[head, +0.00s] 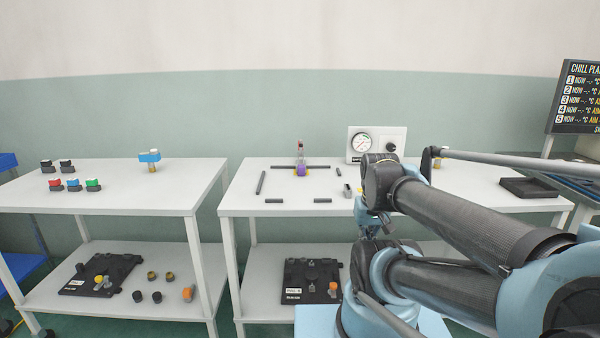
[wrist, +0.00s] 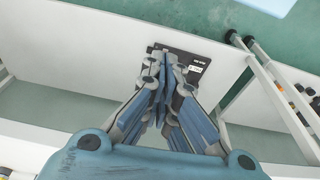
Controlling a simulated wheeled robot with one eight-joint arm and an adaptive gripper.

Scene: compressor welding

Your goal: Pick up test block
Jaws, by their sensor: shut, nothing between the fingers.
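No block in view is marked as the test block, so I cannot tell which one it is. A small purple block (head: 301,170) stands on the right table (head: 240,200), with a red-topped part behind it. A blue block (head: 150,156) sits on a yellowish base on the left table (head: 120,207). My gripper (wrist: 170,62) is shut and empty in the wrist view, with a black plate (wrist: 208,57) beyond its fingertips. In the head view my arm hides part of the right table and shelf.
Dark bars lie around the purple block. A gauge panel (head: 362,144) stands at the back, and a black tray (head: 526,187) lies at the right. Several coloured parts sit on the left table. Lower shelves hold black plates (head: 100,274) with loose parts. A sign board (head: 577,97) stands far right.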

